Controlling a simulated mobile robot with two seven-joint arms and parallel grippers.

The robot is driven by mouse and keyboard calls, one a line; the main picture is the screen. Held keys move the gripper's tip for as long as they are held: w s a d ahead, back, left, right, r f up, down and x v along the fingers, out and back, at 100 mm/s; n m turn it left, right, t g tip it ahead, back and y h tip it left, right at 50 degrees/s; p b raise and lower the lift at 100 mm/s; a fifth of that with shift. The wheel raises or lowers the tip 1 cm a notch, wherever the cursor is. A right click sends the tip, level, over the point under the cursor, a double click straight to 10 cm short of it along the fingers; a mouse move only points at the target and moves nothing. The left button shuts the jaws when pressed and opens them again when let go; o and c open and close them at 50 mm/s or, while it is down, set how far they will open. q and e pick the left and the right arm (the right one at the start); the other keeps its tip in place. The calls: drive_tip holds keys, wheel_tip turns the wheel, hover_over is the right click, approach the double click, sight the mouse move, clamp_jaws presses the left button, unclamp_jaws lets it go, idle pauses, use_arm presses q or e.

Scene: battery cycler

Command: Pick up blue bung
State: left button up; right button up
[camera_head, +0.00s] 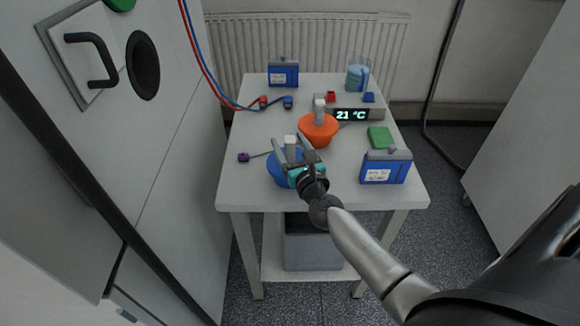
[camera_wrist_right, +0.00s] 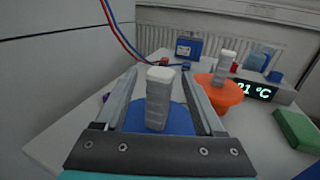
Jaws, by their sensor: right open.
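The blue bung (camera_head: 279,172) sits near the front left of the white table (camera_head: 240,185), with a pale upright handle on top. My right gripper (camera_head: 292,146) is over it, with its two fingers open. In the right wrist view the bung's grey-white handle (camera_wrist_right: 158,98) stands between the two open fingers (camera_wrist_right: 160,85), with visible gaps on both sides. The bung's blue body (camera_wrist_right: 139,118) shows below it, partly hidden by the gripper. My left gripper is in neither view.
An orange bung (camera_head: 318,130) with a similar handle stands just behind. A display reading 21 °C (camera_head: 352,115), a green block (camera_head: 380,137) and a blue battery-like box (camera_head: 386,167) are to the right. Red and blue cables (camera_head: 205,70) hang to connectors at back left.

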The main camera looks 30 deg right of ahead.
drive_tip(key=shift+c, duration=0.4)
clamp_jaws()
idle(0.8)
drive_tip(key=shift+r, duration=0.1)
